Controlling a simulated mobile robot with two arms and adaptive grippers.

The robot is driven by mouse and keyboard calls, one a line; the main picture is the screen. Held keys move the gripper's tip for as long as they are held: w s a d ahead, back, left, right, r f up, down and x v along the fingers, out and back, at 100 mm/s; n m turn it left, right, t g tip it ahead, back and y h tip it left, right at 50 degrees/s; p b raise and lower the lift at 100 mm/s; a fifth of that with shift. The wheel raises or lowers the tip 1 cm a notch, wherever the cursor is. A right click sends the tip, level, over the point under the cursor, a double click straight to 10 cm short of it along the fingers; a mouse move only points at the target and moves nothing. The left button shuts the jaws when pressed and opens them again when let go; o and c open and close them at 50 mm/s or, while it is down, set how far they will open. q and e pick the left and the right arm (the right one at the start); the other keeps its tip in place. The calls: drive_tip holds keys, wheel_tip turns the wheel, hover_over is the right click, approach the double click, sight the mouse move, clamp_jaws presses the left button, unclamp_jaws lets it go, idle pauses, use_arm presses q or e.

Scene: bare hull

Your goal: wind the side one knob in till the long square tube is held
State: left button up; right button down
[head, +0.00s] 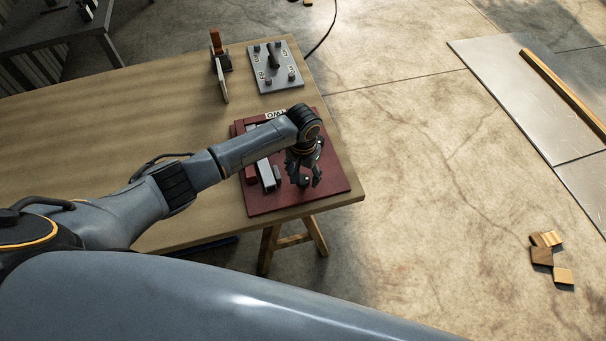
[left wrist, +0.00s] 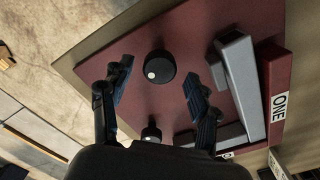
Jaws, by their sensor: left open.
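The dark red base plate (head: 333,178) lies on the table's near right corner. My left gripper (head: 304,182) points down over its right part, open. In the left wrist view, a black round knob (left wrist: 160,67) with a white dot stands between and just beyond the open fingertips (left wrist: 157,84), with gaps on both sides. A second black knob (left wrist: 151,133) with a white dot is lower, partly hidden by the gripper. The grey long square tube (left wrist: 238,80) lies right of the first knob, alongside a red block (left wrist: 276,100) labelled ONE. Whether anything presses the tube is unclear.
The wooden table (head: 130,115) has free room at left. A grey plate with pegs (head: 275,65) and a small upright stand (head: 220,65) are behind. Wood blocks (head: 543,254) lie on the floor at right, near metal sheets (head: 510,90).

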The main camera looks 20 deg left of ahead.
use_arm(q)
drive_tip(key=shift+f, duration=0.75)
drive_tip(key=c, duration=1.2)
